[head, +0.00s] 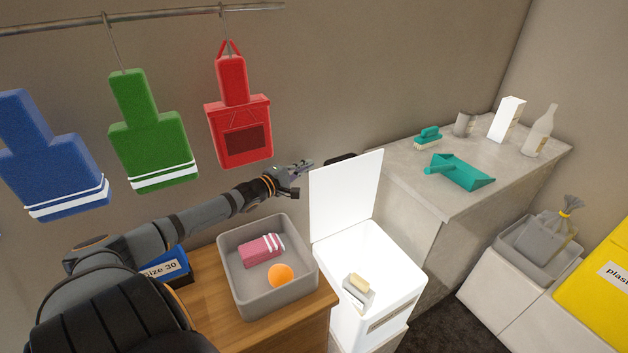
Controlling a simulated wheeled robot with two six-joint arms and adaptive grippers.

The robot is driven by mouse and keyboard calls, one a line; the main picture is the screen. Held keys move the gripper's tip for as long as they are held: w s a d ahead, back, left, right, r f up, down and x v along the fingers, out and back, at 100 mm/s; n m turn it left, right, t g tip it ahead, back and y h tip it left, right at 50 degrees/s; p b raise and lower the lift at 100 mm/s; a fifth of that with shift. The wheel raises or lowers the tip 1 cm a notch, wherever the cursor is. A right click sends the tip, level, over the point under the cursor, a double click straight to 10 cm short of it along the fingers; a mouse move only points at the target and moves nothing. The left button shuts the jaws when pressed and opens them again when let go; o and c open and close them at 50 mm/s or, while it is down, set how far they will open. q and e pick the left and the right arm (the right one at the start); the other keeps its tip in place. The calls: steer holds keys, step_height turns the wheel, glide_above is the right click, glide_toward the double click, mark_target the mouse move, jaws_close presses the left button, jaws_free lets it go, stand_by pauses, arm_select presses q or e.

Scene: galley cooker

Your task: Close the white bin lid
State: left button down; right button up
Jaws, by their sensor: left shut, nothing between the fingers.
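The white bin (385,295) stands right of the wooden cabinet. Its white lid (345,197) is open and stands upright along the bin's back left edge. A grey and yellowish item (357,290) shows inside the bin. My left gripper (303,167) is shut and empty. It is at the upper left of the lid, close to its edge; I cannot tell whether it touches. A dark part (341,158) shows just above the lid's top edge, mostly hidden behind it. My right gripper is not in view.
A grey tray (232,275) with a pink item (262,250) and an orange ball (281,276) sits on the wooden cabinet (317,309). A counter (412,184) with a teal dustpan (462,172) stands right of the bin.

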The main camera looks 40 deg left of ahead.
arm_select(q)
steer(key=d, duration=0.1)
steer(key=d+r, duration=0.1)
steer(key=d, duration=0.1)
steer(key=shift+w+p, duration=0.2)
steer(key=shift+p, duration=0.15)
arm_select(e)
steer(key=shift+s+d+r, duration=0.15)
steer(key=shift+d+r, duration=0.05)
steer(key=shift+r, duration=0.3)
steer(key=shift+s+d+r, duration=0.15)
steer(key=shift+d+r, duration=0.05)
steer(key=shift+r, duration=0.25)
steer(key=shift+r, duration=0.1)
